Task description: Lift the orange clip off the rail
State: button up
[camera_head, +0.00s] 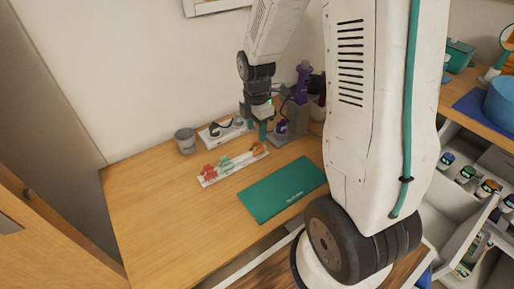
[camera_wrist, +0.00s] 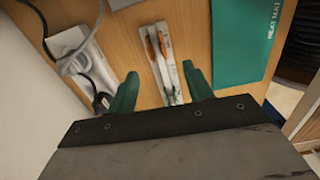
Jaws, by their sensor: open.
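A white rail (camera_head: 206,183) lies on the wooden tabletop and carries red clips (camera_head: 210,171), green clips (camera_head: 227,163) and an orange clip (camera_head: 257,149) at its right end. In the wrist view the rail (camera_wrist: 174,84) runs away from me between the fingers, with the orange clip (camera_wrist: 154,42) towards its far end. My gripper (camera_head: 263,131) is above the table near the orange end of the rail. In the wrist view my gripper (camera_wrist: 162,84) is open, with green fingers spread to either side of the rail in the picture. Nothing shows between them as held.
A green mat (camera_head: 283,190) lies in front of the rail. A grey cup (camera_head: 185,141) and a white power strip with dark cables (camera_head: 222,131) stand behind it. A grey stand with purple items (camera_head: 290,122) is close to the gripper's right. The tabletop at left is clear.

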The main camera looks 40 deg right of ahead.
aim_at(257, 143)
jog(key=shift+w+d+f, duration=0.1)
jog(key=shift+f, duration=0.4)
jog(key=f, duration=0.7)
jog(key=shift+w+d+f, duration=0.1)
jog(key=shift+d+f, duration=0.1)
jog(key=shift+f, duration=0.05)
grip_shut()
